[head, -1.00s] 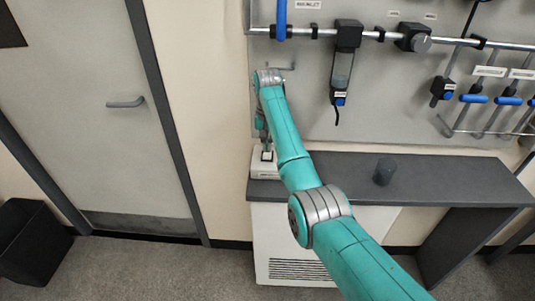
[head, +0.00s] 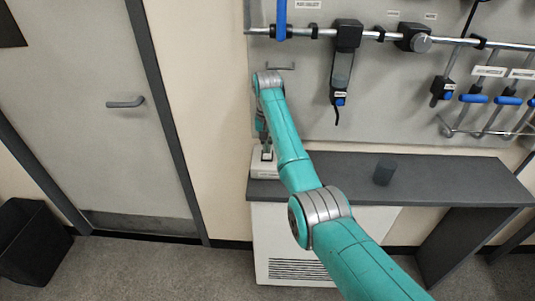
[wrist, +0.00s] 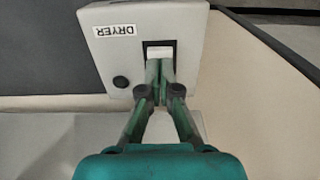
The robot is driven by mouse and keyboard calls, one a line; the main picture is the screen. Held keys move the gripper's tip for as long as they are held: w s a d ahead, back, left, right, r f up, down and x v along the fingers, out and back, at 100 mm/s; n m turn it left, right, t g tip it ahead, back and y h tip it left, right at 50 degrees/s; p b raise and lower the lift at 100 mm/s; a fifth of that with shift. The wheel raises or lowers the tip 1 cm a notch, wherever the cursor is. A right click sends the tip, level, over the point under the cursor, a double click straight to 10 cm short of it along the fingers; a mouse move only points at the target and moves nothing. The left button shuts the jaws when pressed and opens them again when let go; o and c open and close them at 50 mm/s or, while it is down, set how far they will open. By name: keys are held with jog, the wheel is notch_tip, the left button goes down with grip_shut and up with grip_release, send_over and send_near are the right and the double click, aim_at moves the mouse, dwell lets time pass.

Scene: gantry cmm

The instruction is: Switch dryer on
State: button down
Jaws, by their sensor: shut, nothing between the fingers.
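The dryer control box (wrist: 105,55) is white with a "DRYER" label that reads upside down in the wrist view. It has a dark slot holding a white rocker switch (wrist: 160,53), and a round black spot (wrist: 121,82) beside it. My gripper (wrist: 160,66) is shut and empty, with its fingertips at the lower part of the slot, over or against the switch. Contact cannot be told for sure, and the fingers hide part of the switch. In the head view the box (head: 260,173) sits at the left end of the grey bench, with my gripper (head: 266,150) just above it.
The grey bench top (head: 450,180) carries a dark cup (head: 384,172) to the right. A white cabinet with a grille (head: 300,270) stands below. A door (head: 90,100) and a black bin (head: 35,240) are at left.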

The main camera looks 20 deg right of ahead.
aim_at(267, 156)
jog(key=shift+f, duration=1.15)
dwell(1.2)
jog(key=shift+r, duration=3.5)
